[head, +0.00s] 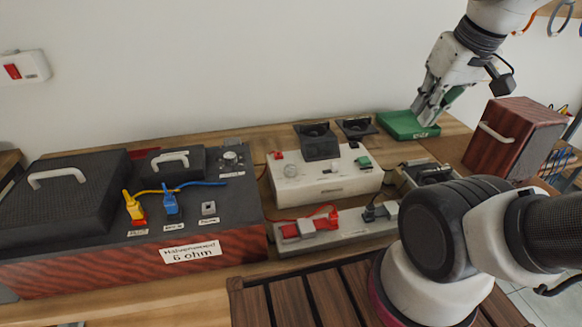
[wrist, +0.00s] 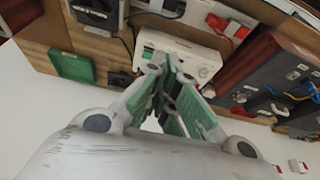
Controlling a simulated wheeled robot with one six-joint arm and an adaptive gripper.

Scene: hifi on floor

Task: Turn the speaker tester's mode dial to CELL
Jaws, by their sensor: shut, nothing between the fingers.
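A white box (head: 322,180) with a round dial (head: 290,170) on its left side stands mid-bench and looks like the speaker tester. Its small labels and the dial's setting are too small to read. In the wrist view the white box (wrist: 185,47) lies beyond my fingertips, with its dial (wrist: 203,72) partly clear to the right of them. My gripper (head: 424,119) is shut and empty, pointing down over the green tray at the back right, to the right of the box and apart from the dial. It also shows in the wrist view (wrist: 158,72).
A large dark speaker (head: 190,249) labelled 6 ohm, with colored plugs and a knob (head: 230,158), fills the left. A power strip (head: 335,232) with a red plug lies in front. The green tray (head: 398,123) and a wood-grain cabinet (head: 510,140) are at right.

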